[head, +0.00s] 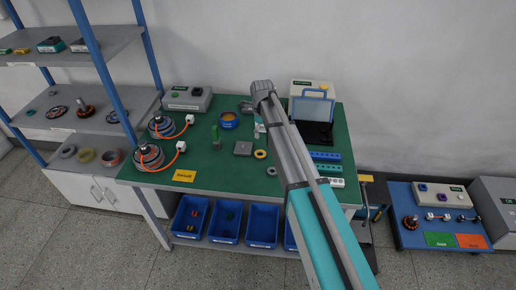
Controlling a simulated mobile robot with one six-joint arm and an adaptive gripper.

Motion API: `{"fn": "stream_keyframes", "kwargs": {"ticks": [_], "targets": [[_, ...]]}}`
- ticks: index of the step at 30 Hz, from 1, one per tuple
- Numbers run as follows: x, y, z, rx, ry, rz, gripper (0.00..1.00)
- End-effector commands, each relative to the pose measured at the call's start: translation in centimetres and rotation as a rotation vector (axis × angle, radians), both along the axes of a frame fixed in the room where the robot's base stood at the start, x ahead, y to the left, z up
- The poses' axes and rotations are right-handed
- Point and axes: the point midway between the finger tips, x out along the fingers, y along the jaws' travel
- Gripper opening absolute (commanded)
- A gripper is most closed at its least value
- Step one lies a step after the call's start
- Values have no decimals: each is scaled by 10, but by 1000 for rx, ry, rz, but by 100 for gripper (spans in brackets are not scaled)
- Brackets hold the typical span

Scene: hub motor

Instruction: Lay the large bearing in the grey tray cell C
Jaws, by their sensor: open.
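My arm crosses the table from the lower right, and my gripper (247,107) is at its far end, over the back middle of the green table. It is small and dark here; its jaws are open, and I see nothing held in them. A small grey ring (272,170), which may be the large bearing, lies flat on the table left of my arm.
Two motors (150,157) with orange cables stand at left. Blue and teal strips (325,155) lie right of my arm. Blue bins (226,220) sit below.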

Motion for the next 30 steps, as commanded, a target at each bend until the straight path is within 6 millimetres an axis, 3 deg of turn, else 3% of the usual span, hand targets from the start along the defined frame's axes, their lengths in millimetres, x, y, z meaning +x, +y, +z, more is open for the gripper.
{"fn": "stream_keyframes", "kwargs": {"ticks": [17,30], "targets": [[2,14,2,0,0,-35,100],[2,15,-26,0,0,-33,100]]}}
